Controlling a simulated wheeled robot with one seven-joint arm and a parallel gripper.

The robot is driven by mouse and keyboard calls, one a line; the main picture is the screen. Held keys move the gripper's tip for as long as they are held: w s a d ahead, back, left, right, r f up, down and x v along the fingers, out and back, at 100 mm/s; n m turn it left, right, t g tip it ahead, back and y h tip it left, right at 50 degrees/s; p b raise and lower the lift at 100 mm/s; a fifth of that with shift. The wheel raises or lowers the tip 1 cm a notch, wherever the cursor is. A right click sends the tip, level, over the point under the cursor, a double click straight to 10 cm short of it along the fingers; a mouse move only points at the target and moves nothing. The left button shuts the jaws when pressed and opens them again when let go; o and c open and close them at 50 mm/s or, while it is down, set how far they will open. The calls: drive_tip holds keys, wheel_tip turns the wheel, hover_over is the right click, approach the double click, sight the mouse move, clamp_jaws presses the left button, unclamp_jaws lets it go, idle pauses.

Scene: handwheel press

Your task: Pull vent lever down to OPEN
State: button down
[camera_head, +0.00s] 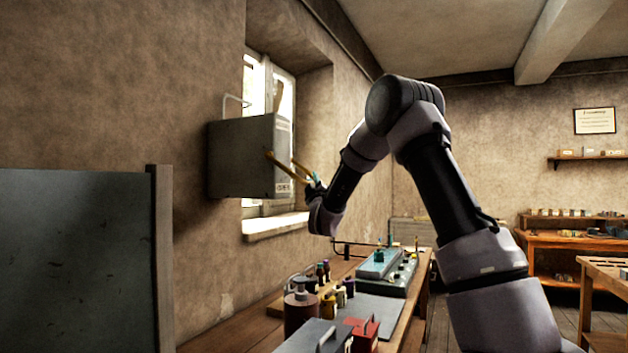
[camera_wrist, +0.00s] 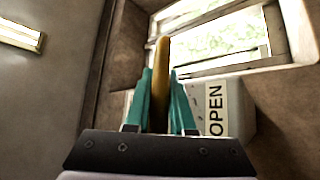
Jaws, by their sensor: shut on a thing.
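A grey metal vent box (camera_head: 240,157) is mounted on the wall by the window in the head view. A yellow-brown vent lever (camera_head: 285,167) sticks out from its front face toward my gripper (camera_head: 312,184). In the wrist view the lever (camera_wrist: 161,85) stands between the two teal fingers of my gripper (camera_wrist: 160,92), which is shut on it. A white label reading OPEN (camera_wrist: 215,108) shows on the box just right of the fingers. The lever's pivot end and the exact contact are hard to make out.
A workbench (camera_head: 405,325) below holds bottles, a red box (camera_head: 361,332) and a teal-topped device (camera_head: 380,265). A dark panel (camera_head: 78,262) stands at the left. The window sill (camera_head: 275,226) lies just below the vent box.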

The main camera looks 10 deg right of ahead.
drive_tip(key=c, duration=0.8)
unclamp_jaws()
drive_tip(key=shift+o, duration=0.2)
drive_tip(key=v, duration=1)
drive_tip(key=shift+s+f, duration=0.25)
drive_tip(key=shift+s, duration=0.1)
drive_tip(key=shift+r, duration=0.1)
